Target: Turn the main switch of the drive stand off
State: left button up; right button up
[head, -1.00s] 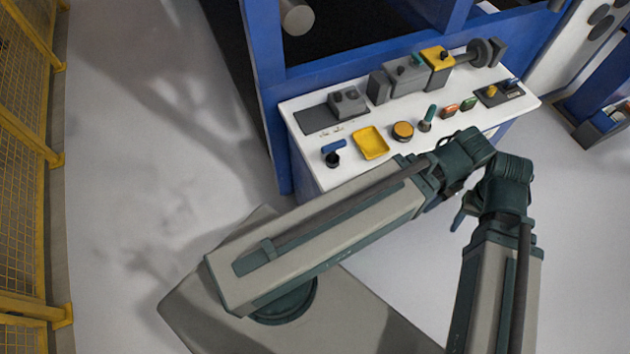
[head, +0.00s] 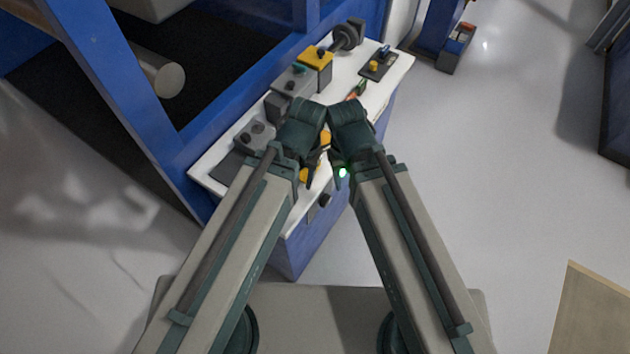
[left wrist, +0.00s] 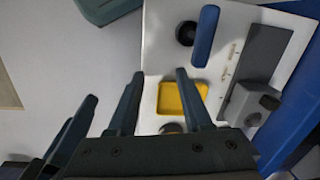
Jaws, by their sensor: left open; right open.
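The drive stand's white top (head: 399,68) carries several controls, and I cannot tell for sure which is the main switch. A yellow box with a dark knob (head: 316,57) stands at its back edge. A dark plate with a yellow knob and a blue part (head: 377,64) lies at the far end. A blue handle (left wrist: 206,36) and a black knob (left wrist: 186,33) are at the near end. My left gripper (left wrist: 160,74) is open and empty above the top, beside the yellow tray (left wrist: 182,98). My right gripper (head: 341,174) is open beside it, its fingers partly hidden.
Grey boxes (head: 255,134) line the back edge, close to the blue frame (head: 130,90). Open floor (head: 490,170) lies to the right.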

aim_at(324, 202)
jog(key=k+l+z, duration=0.55)
jog(key=z, duration=0.3)
